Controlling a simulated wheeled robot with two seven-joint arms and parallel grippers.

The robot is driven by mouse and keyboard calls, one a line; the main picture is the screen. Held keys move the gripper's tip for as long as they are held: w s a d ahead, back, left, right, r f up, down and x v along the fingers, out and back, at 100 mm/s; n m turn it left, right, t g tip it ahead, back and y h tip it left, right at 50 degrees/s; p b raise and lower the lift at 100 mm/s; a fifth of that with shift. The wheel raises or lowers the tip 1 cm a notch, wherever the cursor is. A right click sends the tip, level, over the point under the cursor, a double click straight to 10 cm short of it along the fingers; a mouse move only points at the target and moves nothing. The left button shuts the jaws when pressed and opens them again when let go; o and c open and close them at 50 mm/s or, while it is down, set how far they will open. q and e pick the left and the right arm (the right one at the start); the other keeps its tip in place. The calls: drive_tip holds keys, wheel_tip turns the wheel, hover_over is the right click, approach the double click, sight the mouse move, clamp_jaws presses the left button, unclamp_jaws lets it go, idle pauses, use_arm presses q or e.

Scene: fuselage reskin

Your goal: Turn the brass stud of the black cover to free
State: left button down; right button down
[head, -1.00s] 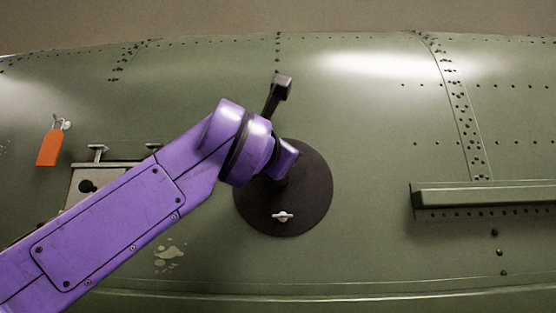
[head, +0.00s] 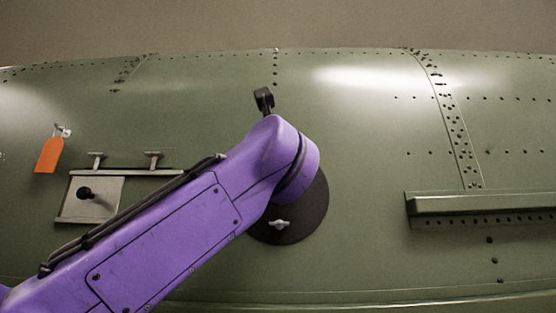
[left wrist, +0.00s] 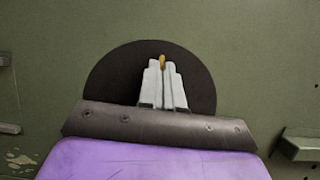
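The black cover (head: 300,228) is a dark round disc on the green fuselage skin; my purple left arm hides its upper part in the head view. The disc also shows in the left wrist view (left wrist: 112,80). The brass stud (left wrist: 162,61) shows edge-on at the fingertips of my left gripper (left wrist: 162,68). The pale fingers are close together and appear closed on the stud, in front of the cover. In the head view the arm hides the fingers and brass stud. A silver wing stud (head: 279,224) sits low on the cover. My right gripper is out of view.
A grey plate with a black knob (head: 85,193) and an orange tag (head: 49,155) are at the left. A green ledge (head: 480,203) juts out at the right. The skin between cover and ledge is clear.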

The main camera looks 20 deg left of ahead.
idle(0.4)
use_arm(q)
drive_tip(key=c, duration=1.3)
unclamp_jaws()
drive_tip(key=shift+w, duration=0.15)
drive_tip(key=b+v, duration=0.5)
drive_tip(key=v, duration=0.5)
drive_tip(key=shift+s+b, duration=0.25)
drive_tip(key=shift+b, duration=0.05)
drive_tip(key=shift+d+f, duration=0.1)
drive_tip(key=shift+f, duration=0.05)
